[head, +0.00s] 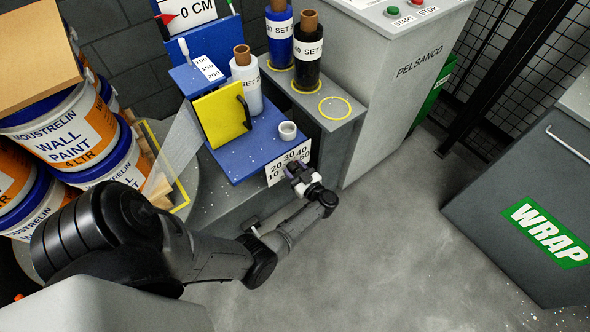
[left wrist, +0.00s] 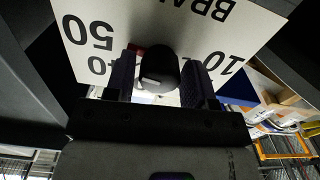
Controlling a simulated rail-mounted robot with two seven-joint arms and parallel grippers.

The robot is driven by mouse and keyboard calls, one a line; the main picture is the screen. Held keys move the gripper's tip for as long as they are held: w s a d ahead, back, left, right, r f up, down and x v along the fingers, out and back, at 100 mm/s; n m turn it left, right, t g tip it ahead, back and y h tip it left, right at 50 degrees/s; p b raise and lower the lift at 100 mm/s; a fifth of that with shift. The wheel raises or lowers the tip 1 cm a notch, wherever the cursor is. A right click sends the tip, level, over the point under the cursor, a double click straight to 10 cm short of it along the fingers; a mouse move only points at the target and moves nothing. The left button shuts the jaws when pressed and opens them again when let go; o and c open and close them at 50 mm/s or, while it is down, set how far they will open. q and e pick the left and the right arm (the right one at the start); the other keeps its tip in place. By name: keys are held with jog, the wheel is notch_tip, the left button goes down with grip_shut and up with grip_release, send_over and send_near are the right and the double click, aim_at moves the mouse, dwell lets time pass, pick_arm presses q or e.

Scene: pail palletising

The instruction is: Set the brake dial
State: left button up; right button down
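The brake dial is a black knob (left wrist: 158,72) on a white plate (left wrist: 105,25) with black numbers and part of the word BRAKE, seen in the left wrist view. A small red mark shows beside the knob, and a white mark is on its face. My left gripper (left wrist: 158,80) has one dark finger on each side of the knob, close against it, and looks shut on it. In the head view my left gripper (head: 299,176) is at the numbered plate (head: 277,172) under the blue shelf's front edge and hides the knob. My right gripper is not in view.
The blue shelf (head: 240,158) above bears a yellow panel (head: 221,116), a white spool (head: 247,92) and a small white cup (head: 288,131). Paint pails (head: 75,130) stand at left.

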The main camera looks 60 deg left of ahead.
pick_arm(q)
jog(key=c, duration=0.6)
jog(key=shift+n, duration=1.4)
jog(key=n, duration=0.3)
jog(key=shift+b, duration=0.35)
jog(key=shift+n+b, duration=0.35)
jog(key=shift+n, duration=1.75)
